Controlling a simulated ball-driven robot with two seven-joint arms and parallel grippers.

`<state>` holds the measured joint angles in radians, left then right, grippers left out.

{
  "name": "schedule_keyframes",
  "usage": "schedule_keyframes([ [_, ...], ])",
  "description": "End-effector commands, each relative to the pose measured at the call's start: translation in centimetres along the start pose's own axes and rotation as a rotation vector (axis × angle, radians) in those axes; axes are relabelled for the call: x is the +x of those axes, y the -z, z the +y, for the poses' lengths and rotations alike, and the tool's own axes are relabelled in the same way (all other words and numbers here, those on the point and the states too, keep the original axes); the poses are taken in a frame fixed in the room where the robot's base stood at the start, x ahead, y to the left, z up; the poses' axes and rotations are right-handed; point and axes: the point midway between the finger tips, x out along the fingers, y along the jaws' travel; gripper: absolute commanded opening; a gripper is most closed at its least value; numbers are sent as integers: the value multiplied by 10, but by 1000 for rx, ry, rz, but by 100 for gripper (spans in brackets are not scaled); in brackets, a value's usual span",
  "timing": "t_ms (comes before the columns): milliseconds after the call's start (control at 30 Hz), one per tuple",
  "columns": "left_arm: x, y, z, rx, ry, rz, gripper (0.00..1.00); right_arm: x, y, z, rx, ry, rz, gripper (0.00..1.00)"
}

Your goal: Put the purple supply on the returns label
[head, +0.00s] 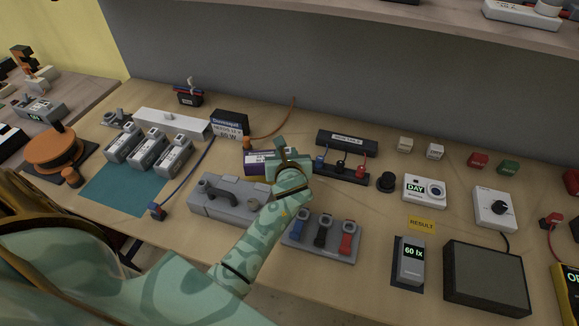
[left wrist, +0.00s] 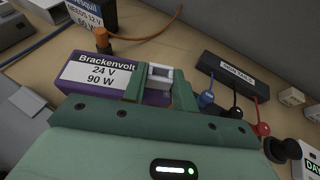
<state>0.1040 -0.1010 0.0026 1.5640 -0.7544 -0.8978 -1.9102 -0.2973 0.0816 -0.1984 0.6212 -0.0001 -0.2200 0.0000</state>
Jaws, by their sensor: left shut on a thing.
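The purple supply (head: 256,161) is a dark purple box with a white label, in the middle of the bench. In the left wrist view, the purple supply (left wrist: 96,75) reads "Brackenvolt 24 V 90 W". My left gripper (head: 281,158) reaches over its right end and is shut on it. In the left wrist view the green fingers (left wrist: 158,80) cover that end. I cannot tell whether the supply is clear of the bench. I cannot make out a label reading "returns". My right gripper is not in view.
A black supply (head: 229,124) stands behind left, beside an orange plug (head: 247,143). A black lead rack (head: 342,172) is close on the right. A grey fixture (head: 232,197) and a clip stand (head: 321,240) lie in front. A teal mat (head: 120,190) has bare space in front.

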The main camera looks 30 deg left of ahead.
Motion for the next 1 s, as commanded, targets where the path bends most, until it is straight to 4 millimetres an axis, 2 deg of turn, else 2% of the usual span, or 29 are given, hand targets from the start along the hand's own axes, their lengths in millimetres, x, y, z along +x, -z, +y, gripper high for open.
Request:
schedule_keyframes([
  [267, 17, 12, -10, 0, 0, -2, 0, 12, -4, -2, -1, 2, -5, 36],
  [433, 27, 38, -9, 1, 0, 0, 0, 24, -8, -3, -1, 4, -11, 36],
  [800, 28, 40, -9, 1, 1, -2, 0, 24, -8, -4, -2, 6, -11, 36],
  [833, 27, 40, -9, 1, 1, 0, 36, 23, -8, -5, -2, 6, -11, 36],
  [867, 27, 40, -9, 1, 1, 0, 45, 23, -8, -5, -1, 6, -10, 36],
  [900, 27, 40, -9, 0, 1, 0, 50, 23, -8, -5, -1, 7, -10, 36],
  [1000, 27, 40, -9, 0, 1, 0, 50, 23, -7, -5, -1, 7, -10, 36],
])
